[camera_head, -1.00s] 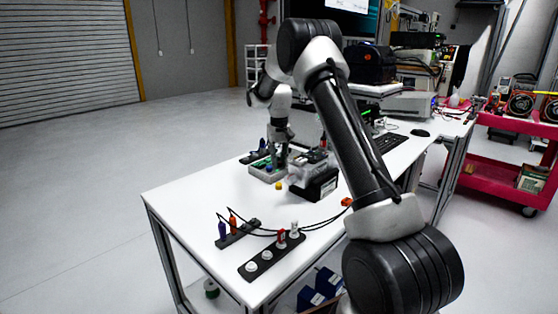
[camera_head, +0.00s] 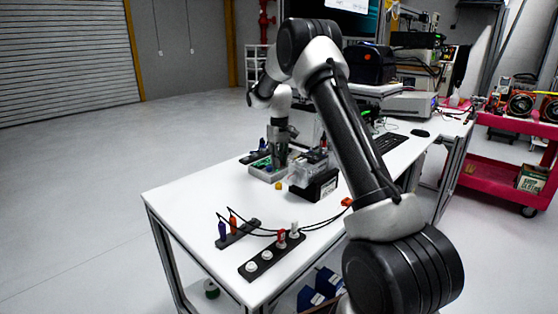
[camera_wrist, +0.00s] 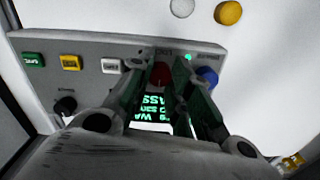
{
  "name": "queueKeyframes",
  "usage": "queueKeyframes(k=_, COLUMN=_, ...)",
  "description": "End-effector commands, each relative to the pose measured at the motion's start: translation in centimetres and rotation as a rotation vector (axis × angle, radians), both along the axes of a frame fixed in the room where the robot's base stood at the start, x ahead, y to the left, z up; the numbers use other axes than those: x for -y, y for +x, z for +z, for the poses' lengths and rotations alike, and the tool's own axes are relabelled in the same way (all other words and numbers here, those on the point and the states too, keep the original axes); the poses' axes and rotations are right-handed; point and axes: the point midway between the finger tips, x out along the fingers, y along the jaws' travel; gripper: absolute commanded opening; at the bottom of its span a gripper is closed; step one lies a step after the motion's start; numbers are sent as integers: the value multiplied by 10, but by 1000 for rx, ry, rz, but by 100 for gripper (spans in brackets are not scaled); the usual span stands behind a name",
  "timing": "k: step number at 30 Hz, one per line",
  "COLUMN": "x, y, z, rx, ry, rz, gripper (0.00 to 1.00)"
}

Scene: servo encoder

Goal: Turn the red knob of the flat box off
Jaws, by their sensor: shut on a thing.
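The flat box (camera_wrist: 45,88) is a grey box with buttons; in the head view the box (camera_head: 262,172) stands on the white table. The red knob (camera_wrist: 161,75) is near its upper edge in the wrist view, between my fingertips. My gripper (camera_wrist: 162,68) is shut on the red knob from above; the fingers cover part of its sides. A lit green screen (camera_wrist: 158,110) shows between the fingers. A green light (camera_wrist: 188,57) glows right of the knob. In the head view my gripper (camera_head: 278,168) points down at the box, and the knob is hidden.
White, yellow and green buttons, a black knob (camera_wrist: 65,105) and a blue knob (camera_wrist: 208,76) surround the red knob. A clear-and-black device (camera_head: 318,182) stands close to the box's right. The table front holds strips with plugs (camera_head: 268,258); cables cross it.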

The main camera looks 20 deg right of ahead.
Motion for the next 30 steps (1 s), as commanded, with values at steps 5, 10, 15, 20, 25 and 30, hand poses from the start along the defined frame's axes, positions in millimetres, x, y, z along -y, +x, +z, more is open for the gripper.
queueKeyframes(k=5, x=0, y=-1, z=0, rx=-2, ry=1, rz=-1, gripper=27)
queueKeyframes(k=10, x=0, y=0, z=0, rx=-1, ry=0, rz=-1, gripper=43)
queueKeyframes(k=15, x=0, y=0, z=0, rx=-1, ry=0, rz=-1, gripper=43)
queueKeyframes(k=20, x=0, y=0, z=8, rx=1, ry=0, rz=-1, gripper=43)
queueKeyframes(k=25, x=0, y=1, z=40, rx=4, ry=0, rz=-1, gripper=43)
queueKeyframes(k=30, x=0, y=1, z=79, rx=3, ry=0, rz=-1, gripper=43)
